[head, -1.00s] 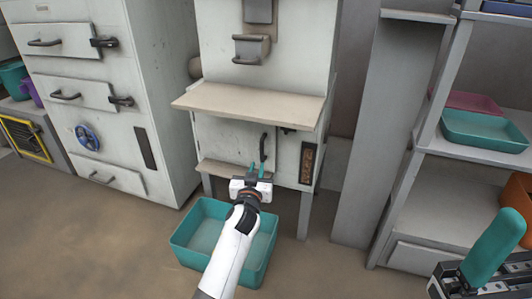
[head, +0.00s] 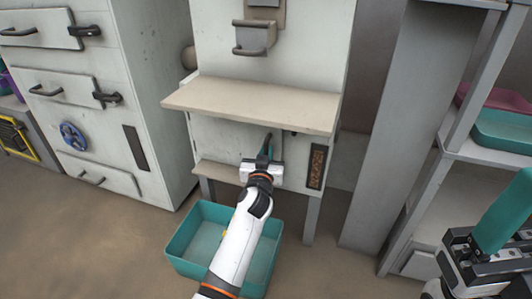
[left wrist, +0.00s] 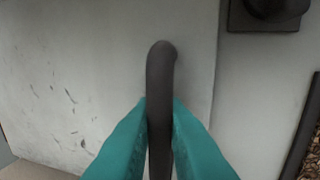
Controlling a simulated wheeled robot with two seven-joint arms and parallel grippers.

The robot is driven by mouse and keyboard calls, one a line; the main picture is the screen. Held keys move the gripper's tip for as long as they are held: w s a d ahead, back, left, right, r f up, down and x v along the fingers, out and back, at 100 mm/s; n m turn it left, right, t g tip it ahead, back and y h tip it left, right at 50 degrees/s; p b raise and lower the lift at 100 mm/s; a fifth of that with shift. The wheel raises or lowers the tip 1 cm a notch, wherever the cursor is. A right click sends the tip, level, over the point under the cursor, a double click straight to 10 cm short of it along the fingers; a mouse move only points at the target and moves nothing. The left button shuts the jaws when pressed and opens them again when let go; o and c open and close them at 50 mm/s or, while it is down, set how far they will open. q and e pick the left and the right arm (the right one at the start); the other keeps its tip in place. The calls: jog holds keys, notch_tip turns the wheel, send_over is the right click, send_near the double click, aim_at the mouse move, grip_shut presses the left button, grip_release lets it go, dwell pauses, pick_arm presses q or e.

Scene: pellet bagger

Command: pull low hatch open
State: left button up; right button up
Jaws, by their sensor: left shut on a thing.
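The low hatch (head: 222,140) is a pale, scuffed panel under the ledge of the bagger, and it looks closed. Its dark upright bar handle (head: 269,140) is near its right side. My left gripper (head: 264,157) is shut on this handle. In the left wrist view the handle (left wrist: 161,65) runs between the two teal fingers (left wrist: 159,112), in front of the hatch panel (left wrist: 80,60). The wrist hides the lower part of the handle in the head view. My right gripper (head: 500,215) is at the right edge, partly cut off, away from the hatch.
A beige ledge (head: 250,103) juts out above the hatch. A teal bin (head: 190,250) stands on the floor below, under my left arm. A dark latch block (left wrist: 268,12) sits right of the handle. A shelf rack (head: 415,205) stands at the right, a cabinet (head: 150,100) at the left.

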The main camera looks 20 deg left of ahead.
pick_arm(q)
grip_shut()
